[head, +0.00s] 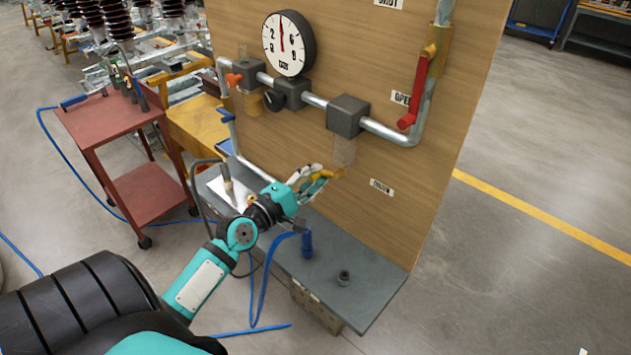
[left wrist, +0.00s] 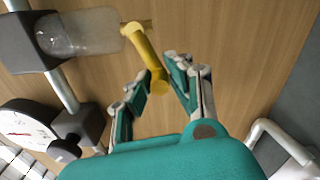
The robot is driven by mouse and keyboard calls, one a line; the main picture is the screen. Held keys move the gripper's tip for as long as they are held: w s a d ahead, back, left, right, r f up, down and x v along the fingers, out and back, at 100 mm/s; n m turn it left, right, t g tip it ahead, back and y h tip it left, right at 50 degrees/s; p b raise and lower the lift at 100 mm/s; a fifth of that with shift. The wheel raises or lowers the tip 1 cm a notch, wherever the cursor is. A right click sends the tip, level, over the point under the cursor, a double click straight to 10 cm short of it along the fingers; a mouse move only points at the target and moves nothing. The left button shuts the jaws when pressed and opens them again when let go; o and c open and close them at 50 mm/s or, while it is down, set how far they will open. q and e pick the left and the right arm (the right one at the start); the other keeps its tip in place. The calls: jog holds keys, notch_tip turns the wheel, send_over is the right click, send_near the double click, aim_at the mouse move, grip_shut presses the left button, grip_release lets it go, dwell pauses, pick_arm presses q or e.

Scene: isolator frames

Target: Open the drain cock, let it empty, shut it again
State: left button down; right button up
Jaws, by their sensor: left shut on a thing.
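The drain cock has a yellow lever (left wrist: 150,57) under a clear bowl (head: 343,151), which hangs from a dark grey block on the pipe. The bowl also shows in the left wrist view (left wrist: 85,34), cloudy; I cannot tell how much liquid is in it. My left gripper (head: 322,174) is at the lever, just below the bowl, and hides most of it in the head view. In the left wrist view its fingers (left wrist: 155,84) are closed about the lever's free end. My right gripper is in neither view.
A pressure gauge (head: 289,44), a red lever (head: 415,92) and an orange valve handle (head: 233,79) are on the wooden panel. The grey shelf (head: 370,291) below carries a blue object (head: 307,244) and a small dark fitting (head: 343,277). A red cart (head: 107,127) stands left.

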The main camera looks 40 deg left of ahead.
pick_arm(q)
jog(key=shift+a+r+m+p, duration=0.1)
jog(key=shift+r+m+p, duration=0.25)
jog(key=shift+m, duration=0.8)
jog(key=shift+a+r+m+p, duration=0.15)
jog(key=shift+r+m, duration=0.3)
jog(key=shift+m, duration=0.7)
jog(key=shift+d, duration=0.1)
jog(key=c, duration=1.2)
grip_release()
jog(key=shift+r, duration=0.2)
jog(key=shift+c, duration=0.2)
jog(key=s, duration=1.2)
jog(key=shift+a, duration=0.45)
